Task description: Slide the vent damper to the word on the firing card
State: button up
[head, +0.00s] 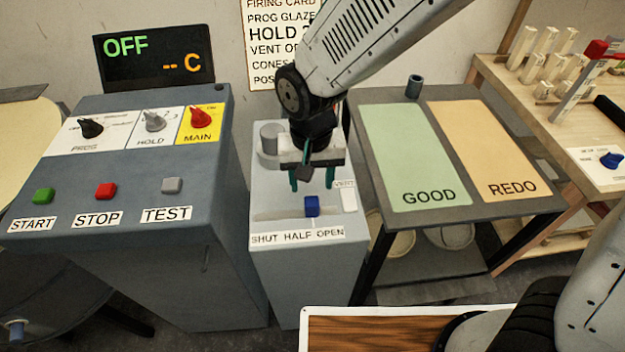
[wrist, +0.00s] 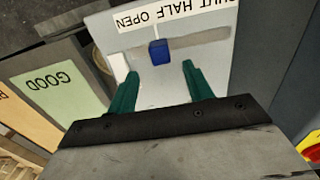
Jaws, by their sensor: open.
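The vent damper is a blue knob (head: 311,206) in a slot on top of a grey box (head: 265,185). It also shows in the wrist view (wrist: 159,52). The label strip (head: 297,238) reads SHUT HALF OPEN. The knob stands at a thin line between the words HALF and OPEN. The firing card (head: 268,45) hangs on the wall; its vent line starts "VENT OP" and my arm hides the rest. My gripper (head: 312,180) is open and empty, its green fingers (wrist: 160,70) pointing at the knob from behind, one to each side, apart from it.
A control console (head: 140,190) with buttons and dials stands left, its display reading OFF. A table (head: 480,212) with GOOD and REDO pads is close on the right. A small white VENT tag (head: 348,200) stands right of the slot. The slot left of the knob is clear.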

aim_at(312, 206)
jog(key=c, duration=0.4)
jog(key=shift+s+a+f, duration=0.1)
jog(key=shift+s+a, duration=0.15)
jog(key=c, duration=0.5)
jog(key=a+n, duration=0.1)
jog(key=a, duration=0.1)
jog(key=s+a+n, duration=0.1)
jog(key=a+n, duration=0.3)
jog(key=shift+s+a+h, duration=0.2)
jog(key=shift+a+h, duration=0.05)
jog(key=shift+h, duration=0.15)
grip_shut()
jog(key=a+r+n+h, duration=0.2)
jog(key=a+r+n, duration=0.15)
jog(key=n, duration=0.65)
jog(key=d+f+n, duration=0.1)
jog(key=f, duration=0.2)
jog(key=d+f+n, duration=0.1)
jog(key=f, duration=0.2)
jog(key=d+f+n, duration=0.1)
jog(key=f, duration=0.3)
jog(key=shift+w+d, duration=0.1)
jog(key=shift+w, duration=0.25)
jog(key=d, duration=0.2)
jog(key=shift+w+d+r, duration=0.15)
jog(key=shift+w+d, duration=0.05)
jog(key=shift+d, duration=0.6)
